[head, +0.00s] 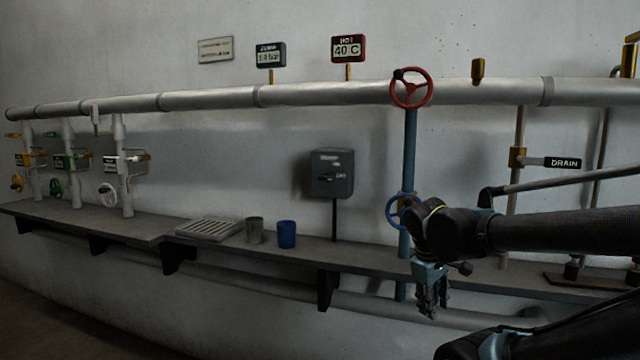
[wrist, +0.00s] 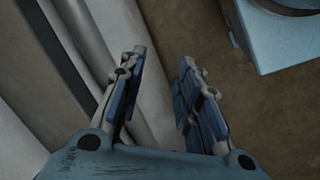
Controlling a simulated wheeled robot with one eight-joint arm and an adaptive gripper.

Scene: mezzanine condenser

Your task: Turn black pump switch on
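The pump switch is a dark grey-black box (head: 332,173) on the wall in the head view, on a thin black post above the shelf. A small black knob (head: 326,178) sits on its face beside a pale label too small to read surely. My gripper (head: 432,302) hangs to the right of the box and lower, at the shelf's front edge, pointing down. In the wrist view my gripper (wrist: 160,95) has its two blue-padded fingers apart with nothing between them. The switch is not in the wrist view.
A blue pipe with a red handwheel (head: 411,88) and a blue handwheel (head: 402,211) stands between the box and my arm. A grey cup (head: 255,230), a blue cup (head: 287,234) and a grate (head: 208,229) sit on the shelf (head: 360,256). The wall before the box is clear.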

